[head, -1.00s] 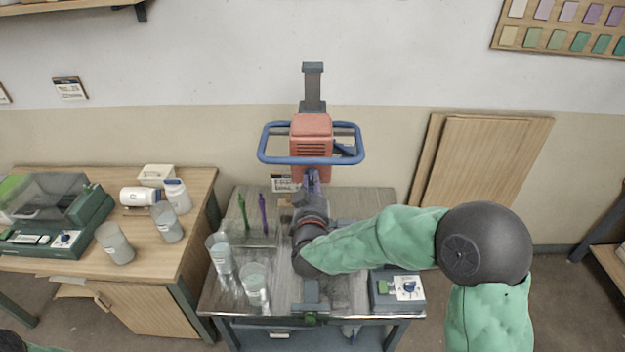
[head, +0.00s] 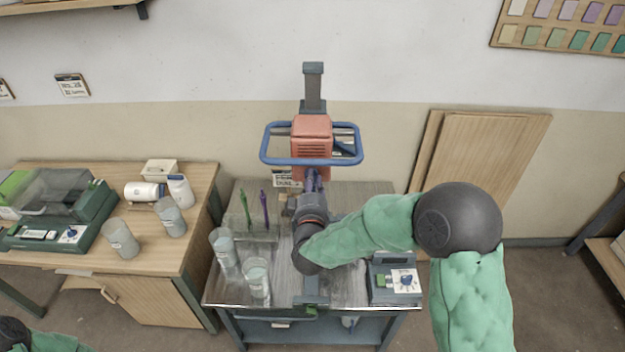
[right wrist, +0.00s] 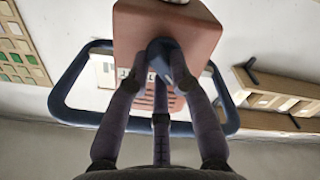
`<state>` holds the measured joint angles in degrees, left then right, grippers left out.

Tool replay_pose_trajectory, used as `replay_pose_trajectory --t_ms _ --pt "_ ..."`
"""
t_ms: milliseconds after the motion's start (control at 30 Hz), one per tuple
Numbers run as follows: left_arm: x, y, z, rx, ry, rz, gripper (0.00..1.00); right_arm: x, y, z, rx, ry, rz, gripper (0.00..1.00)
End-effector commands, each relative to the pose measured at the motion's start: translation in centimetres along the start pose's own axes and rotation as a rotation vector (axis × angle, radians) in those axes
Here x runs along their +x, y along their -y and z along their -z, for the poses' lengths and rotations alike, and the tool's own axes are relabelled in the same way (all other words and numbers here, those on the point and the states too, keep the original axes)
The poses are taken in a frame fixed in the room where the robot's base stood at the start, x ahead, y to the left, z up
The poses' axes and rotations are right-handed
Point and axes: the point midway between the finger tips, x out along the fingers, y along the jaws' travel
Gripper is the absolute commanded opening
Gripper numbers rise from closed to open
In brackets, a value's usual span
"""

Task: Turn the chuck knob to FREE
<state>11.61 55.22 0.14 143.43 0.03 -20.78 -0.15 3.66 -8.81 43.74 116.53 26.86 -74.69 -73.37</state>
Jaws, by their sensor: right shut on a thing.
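The mixer has a red-orange head (head: 311,137) with a blue loop handle (head: 270,146), on a dark column above the grey table. In the right wrist view the chuck knob (right wrist: 164,56), dark blue and tapered, sits on the face of the red head (right wrist: 190,28). My right gripper (head: 313,172) reaches up under the head, and its fingers (right wrist: 160,72) are shut on the knob from several sides. Light label marks show beside the knob, partly hidden by the fingers; I cannot read its setting. My left gripper is out of view; only part of my left arm shows at bottom left.
Two cups of pale glaze (head: 257,278) stand at the table's left, near a rack with green and purple tools (head: 264,207). A small control box (head: 396,283) is at the right. A wooden side table (head: 183,250) holds jars, cups and a green machine.

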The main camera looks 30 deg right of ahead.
Motion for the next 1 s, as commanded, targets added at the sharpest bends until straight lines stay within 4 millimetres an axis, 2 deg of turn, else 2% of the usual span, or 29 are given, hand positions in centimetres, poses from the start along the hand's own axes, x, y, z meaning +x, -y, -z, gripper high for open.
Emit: replay_pose_trajectory --t_ms 600,633,700,1000 --pt "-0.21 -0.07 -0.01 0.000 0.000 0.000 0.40 0.00 0.02 0.05 -0.044 -0.001 0.000 0.00" --pt "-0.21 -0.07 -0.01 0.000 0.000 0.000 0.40 0.00 0.02 0.05 -0.044 -0.001 0.000 0.25" --pt "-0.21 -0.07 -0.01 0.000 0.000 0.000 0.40 0.00 0.03 0.05 -0.044 -0.001 0.000 0.45" --pt "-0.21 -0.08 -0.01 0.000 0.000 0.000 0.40 -0.01 0.02 0.03 -0.043 0.000 0.000 0.46"
